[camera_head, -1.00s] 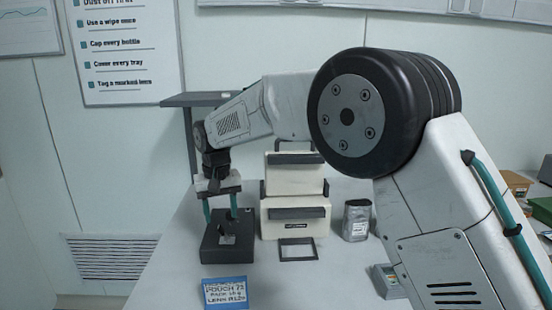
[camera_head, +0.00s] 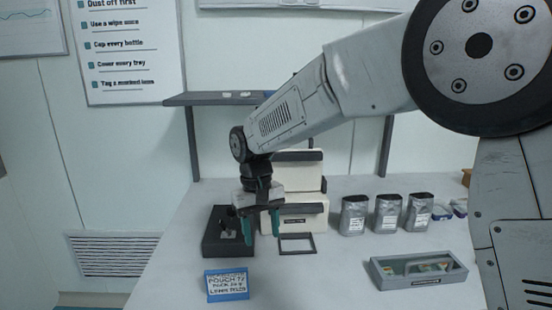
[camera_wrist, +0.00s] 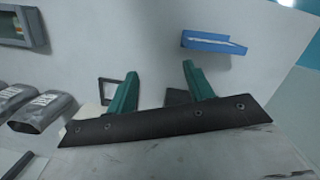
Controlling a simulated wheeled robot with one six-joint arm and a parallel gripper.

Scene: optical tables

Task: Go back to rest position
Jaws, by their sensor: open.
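My gripper (camera_head: 262,226) hangs above the table with its two teal fingers pointing down and spread apart. In the head view it is in front of the white boxes and just right of the black device. In the wrist view my gripper (camera_wrist: 158,86) shows open, with nothing between the fingers. My arm crosses the right and upper part of the head view and hides part of the shelf and the table's right side.
A black device (camera_head: 214,247) stands at left, near a blue-edged sign (camera_head: 227,286). White boxes (camera_head: 310,221), a square frame (camera_head: 297,251), silver pouches (camera_head: 388,215) and a grey tray (camera_head: 380,278) stand on the table. A shelf (camera_head: 200,99) is behind. The table's middle front is clear.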

